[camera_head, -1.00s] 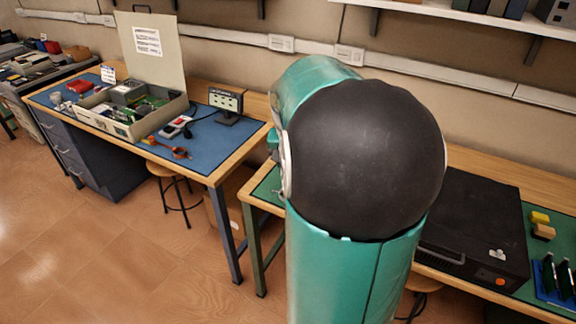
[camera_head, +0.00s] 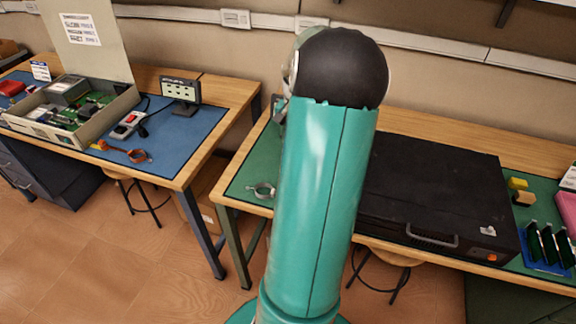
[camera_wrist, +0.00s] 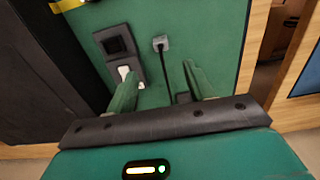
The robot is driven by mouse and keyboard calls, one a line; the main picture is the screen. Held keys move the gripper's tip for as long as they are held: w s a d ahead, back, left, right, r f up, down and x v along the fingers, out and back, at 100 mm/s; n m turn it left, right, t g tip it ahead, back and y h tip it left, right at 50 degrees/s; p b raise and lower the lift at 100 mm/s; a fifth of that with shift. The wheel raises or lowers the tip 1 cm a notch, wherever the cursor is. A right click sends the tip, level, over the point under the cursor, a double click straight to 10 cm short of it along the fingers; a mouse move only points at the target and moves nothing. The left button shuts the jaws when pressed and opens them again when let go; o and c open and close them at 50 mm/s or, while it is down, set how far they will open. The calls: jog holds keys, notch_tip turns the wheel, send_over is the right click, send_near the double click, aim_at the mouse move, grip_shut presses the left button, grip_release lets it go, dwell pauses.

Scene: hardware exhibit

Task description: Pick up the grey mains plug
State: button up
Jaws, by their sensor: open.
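In the wrist view a small light grey mains plug (camera_wrist: 160,43) with a black cable lies on a green mat (camera_wrist: 205,30). My gripper (camera_wrist: 159,70) is open, with its two green fingers apart and empty. The plug lies beyond the fingertips, between them as seen from the wrist; the cable runs down from it between the fingers. A dark socket block (camera_wrist: 118,45) is left of the plug, and a white plug (camera_wrist: 124,72) sits at its near end, beside my left finger. In the head view my arm hides the gripper and the grey plug.
A large black case (camera_head: 440,190) stands on the bench right of my arm; a dark bulk also fills the wrist view's left. A metal ring (camera_head: 263,190) lies near the green mat's front edge. A blue-matted bench (camera_head: 190,150) with an open instrument case (camera_head: 100,118) stands at left.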

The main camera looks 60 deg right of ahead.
jog(key=f, duration=0.8)
jog(key=shift+s+a, duration=0.1)
jog(key=shift+s, duration=0.25)
jog(key=shift+w+d+f, duration=0.1)
jog(key=shift+w+f, duration=0.1)
jog(key=shift+f, duration=1.15)
jog(key=shift+w+d+f, duration=0.1)
jog(key=shift+w+f, duration=0.1)
jog(key=shift+f, duration=1.1)
jog(key=c, duration=0.9)
